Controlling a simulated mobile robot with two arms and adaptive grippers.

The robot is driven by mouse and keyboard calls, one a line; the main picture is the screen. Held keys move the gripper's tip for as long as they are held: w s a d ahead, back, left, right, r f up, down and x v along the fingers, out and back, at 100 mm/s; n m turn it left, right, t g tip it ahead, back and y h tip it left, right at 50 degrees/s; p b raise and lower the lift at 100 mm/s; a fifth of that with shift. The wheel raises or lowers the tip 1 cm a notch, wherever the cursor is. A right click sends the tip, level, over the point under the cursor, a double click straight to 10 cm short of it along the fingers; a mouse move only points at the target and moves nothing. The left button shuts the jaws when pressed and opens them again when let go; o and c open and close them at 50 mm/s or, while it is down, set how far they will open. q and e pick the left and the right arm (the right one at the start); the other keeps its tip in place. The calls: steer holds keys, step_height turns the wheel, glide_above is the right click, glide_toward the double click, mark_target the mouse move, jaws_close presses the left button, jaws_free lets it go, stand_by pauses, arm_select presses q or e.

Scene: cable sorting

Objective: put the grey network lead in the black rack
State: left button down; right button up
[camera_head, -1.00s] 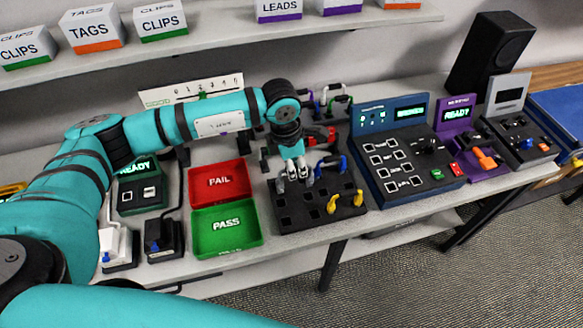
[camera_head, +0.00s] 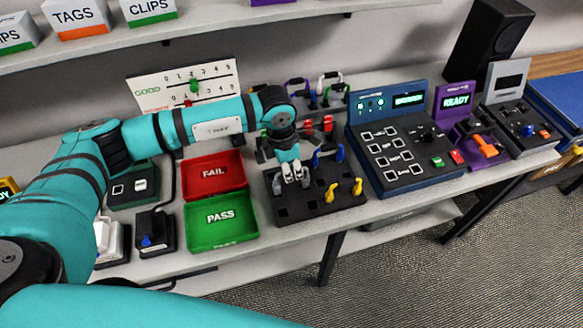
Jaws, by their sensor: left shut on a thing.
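The black rack (camera_head: 318,208) is a low block with square sockets on the front part of the table. A blue lead (camera_head: 328,154) stands in its back right part and a yellow lead (camera_head: 344,190) at its front right. My left gripper (camera_head: 291,176) is over the rack's back left part, shut on the grey network lead (camera_head: 277,186). One grey end shows left of the fingers and another right of them. The fingers hide the lead's middle, and I cannot tell whether its ends sit in the sockets. My right gripper is out of view.
A red FAIL tray (camera_head: 214,175) and a green PASS tray (camera_head: 221,224) lie left of the rack. A blue test console (camera_head: 405,160) stands close on its right. Behind are red leads (camera_head: 307,128) and another holder with several leads (camera_head: 316,97). The rack's front left sockets are empty.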

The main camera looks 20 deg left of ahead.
arm_select(q)
steer(key=shift+b, duration=0.3)
stand_by(0.4)
steer(key=shift+b, duration=0.3)
stand_by(0.6)
steer(key=shift+f+b, duration=0.4)
steer(key=shift+b, duration=0.15)
steer(key=shift+s, duration=0.1)
stand_by(0.7)
steer(key=shift+f+b, duration=0.5)
steer(key=shift+b, duration=0.5)
stand_by(0.5)
steer(key=c, duration=0.7)
jaws_free()
steer(key=shift+o, duration=0.2)
steer(key=shift+r, duration=0.1)
